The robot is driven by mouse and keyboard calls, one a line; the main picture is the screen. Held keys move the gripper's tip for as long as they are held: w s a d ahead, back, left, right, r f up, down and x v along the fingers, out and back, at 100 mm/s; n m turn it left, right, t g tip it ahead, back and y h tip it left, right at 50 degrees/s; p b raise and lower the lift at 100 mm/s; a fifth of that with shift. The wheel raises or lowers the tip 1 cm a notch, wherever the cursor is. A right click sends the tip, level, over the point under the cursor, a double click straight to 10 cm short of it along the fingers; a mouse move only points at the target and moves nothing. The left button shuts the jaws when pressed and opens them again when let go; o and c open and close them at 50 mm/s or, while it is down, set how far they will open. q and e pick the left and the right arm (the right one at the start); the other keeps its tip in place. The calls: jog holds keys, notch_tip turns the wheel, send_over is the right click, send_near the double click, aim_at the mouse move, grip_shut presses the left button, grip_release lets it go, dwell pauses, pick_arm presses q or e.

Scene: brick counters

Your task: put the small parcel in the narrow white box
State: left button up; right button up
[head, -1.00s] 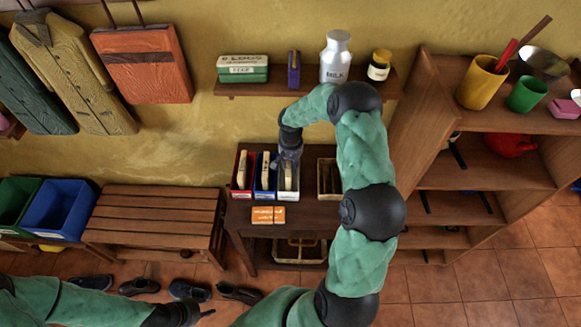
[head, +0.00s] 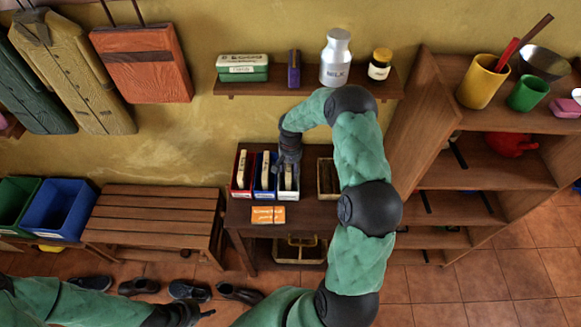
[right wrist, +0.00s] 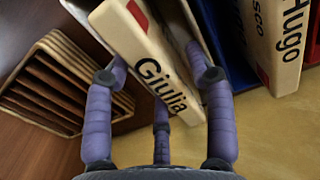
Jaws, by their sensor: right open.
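The small parcel (right wrist: 140,45), cream with a red mark and the name "Giulia", stands in the narrow white box (head: 287,197) on the dark table. In the right wrist view it leans between the box's walls. My right gripper (head: 289,166) is above the white box. In the right wrist view its purple fingers (right wrist: 160,95) are spread on both sides of the parcel, and I see no firm grip on it. My left gripper (head: 203,314) is low at the front left, away from the table; its fingers are too unclear to judge.
A blue box (head: 264,194) and a red box (head: 240,193) stand left of the white box, each with a similar parcel. A slatted wooden tray (head: 327,193) is to its right. An orange card (head: 268,215) lies in front. A wall shelf (head: 310,90) is behind.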

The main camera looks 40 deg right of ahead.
jog(key=shift+r, duration=0.1)
jog(key=shift+r, duration=0.3)
notch_tip(320, 180, up, 12)
jog(key=p, duration=0.1)
jog(key=shift+f, duration=0.25)
